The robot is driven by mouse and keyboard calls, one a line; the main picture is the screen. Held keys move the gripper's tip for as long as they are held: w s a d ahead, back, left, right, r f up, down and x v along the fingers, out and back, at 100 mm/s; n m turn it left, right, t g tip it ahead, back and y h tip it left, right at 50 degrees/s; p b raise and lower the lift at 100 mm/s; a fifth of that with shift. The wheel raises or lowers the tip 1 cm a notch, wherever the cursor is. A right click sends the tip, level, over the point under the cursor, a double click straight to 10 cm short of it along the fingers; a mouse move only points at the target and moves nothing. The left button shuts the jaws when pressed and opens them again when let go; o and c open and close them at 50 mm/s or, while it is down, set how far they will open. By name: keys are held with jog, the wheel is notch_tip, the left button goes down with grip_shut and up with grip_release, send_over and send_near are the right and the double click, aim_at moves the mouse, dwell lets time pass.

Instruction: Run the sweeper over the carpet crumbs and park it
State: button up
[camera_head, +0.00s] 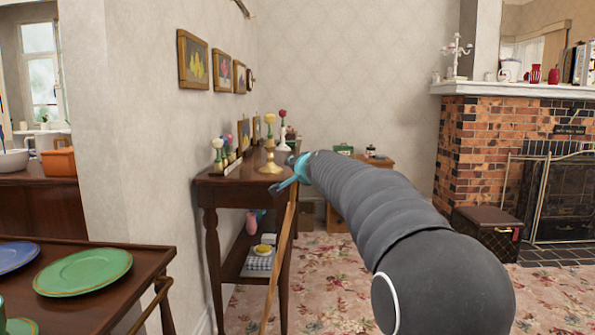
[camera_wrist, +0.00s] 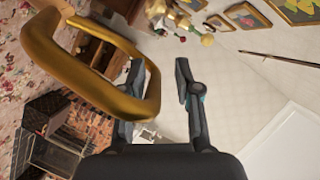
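A slim wooden pole (camera_head: 281,255), which looks like the sweeper's handle, slants down in front of the dark side table in the head view. In the wrist view a golden-brown loop-shaped grip (camera_wrist: 60,62) fills the left side. My gripper (camera_wrist: 160,68) is open, with the near end of the loop between its fingers, closer to the left finger. I cannot tell whether they touch. In the head view my gripper (camera_head: 289,184) is small and partly hidden by my arm. The sweeper's head is not visible. The floral carpet (camera_head: 335,290) shows; no crumbs can be made out.
The side table (camera_head: 207,192) holds ornaments and a gold candlestick (camera_head: 270,160). A trolley (camera_head: 125,297) with a green plate (camera_head: 83,272) stands at near left. A brown case (camera_head: 487,232) stands by the brick fireplace (camera_head: 482,140). Carpet right of the pole looks clear.

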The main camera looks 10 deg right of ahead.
jog(key=shift+s+d, duration=0.1)
jog(key=v, duration=1.1)
jog(key=shift+s, duration=0.4)
